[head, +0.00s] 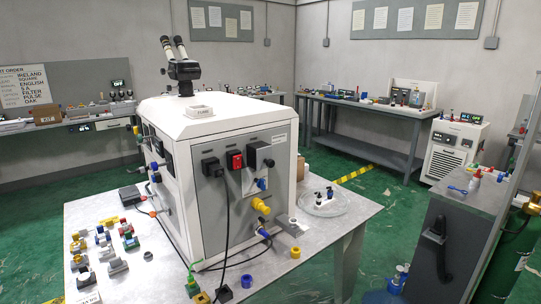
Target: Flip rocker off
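A large white and grey machine (222,119) stands on a light table. Its near side panel carries a red switch-like part (234,160), which may be the rocker; it is too small to tell its position. A black connector (212,167) with a hanging cable sits left of it, and a black box (259,155) sits right of it. Blue and yellow fittings (261,205) are lower on the same panel. The machine's left side is seen only at a steep angle. Neither of my grippers is in view.
The table (345,225) holds several small coloured fittings at its left and a clear round dish (323,204) at its right. A dark-sided cabinet (445,245) stands at the right. Green floor (400,205) is open between them. Benches line the walls.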

